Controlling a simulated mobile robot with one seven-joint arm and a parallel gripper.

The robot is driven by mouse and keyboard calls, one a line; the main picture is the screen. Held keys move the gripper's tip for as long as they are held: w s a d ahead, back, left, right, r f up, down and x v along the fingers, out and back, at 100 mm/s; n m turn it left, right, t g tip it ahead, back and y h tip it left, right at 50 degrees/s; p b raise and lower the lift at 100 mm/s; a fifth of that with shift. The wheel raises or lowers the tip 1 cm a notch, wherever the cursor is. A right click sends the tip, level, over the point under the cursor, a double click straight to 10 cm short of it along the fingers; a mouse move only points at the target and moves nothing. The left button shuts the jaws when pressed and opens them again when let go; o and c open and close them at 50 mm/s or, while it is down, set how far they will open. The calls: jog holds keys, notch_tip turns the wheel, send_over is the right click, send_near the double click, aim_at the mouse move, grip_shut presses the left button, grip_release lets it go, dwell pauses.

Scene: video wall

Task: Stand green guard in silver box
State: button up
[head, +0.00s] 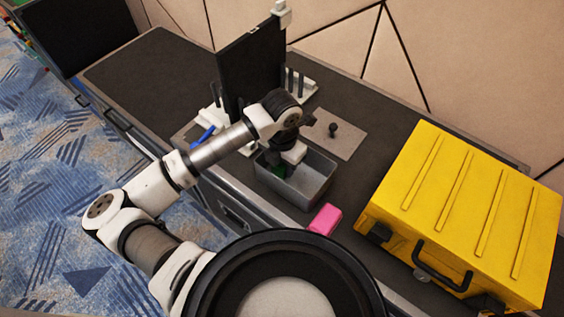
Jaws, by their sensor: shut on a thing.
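The silver box (309,190) is an open grey metal bin near the front edge of the dark counter. My gripper (281,164) points down over the left part of the box, its fingers partly hidden by the hand. It is shut on the green guard (281,172), of which only a small dark green patch shows at the fingertips. The guard is inside or just above the box's left end. I cannot tell if it touches the floor of the box or how upright it is.
A pink block (325,219) lies right of the box. A big yellow case (465,215) fills the counter's right. Behind the box are a grey plate with a black knob (333,130) and a tall black panel (252,68). A blue item (203,135) lies left.

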jog(key=shift+f, duration=0.2)
jog(key=o, duration=0.7)
jog(key=shift+r, duration=0.15)
jog(key=shift+r, duration=0.15)
notch_tip(320, 180, up, 11)
jog(key=shift+f+b, duration=0.15)
jog(key=shift+b, duration=0.65)
jog(key=shift+r, duration=0.6)
jog(key=shift+d, duration=0.1)
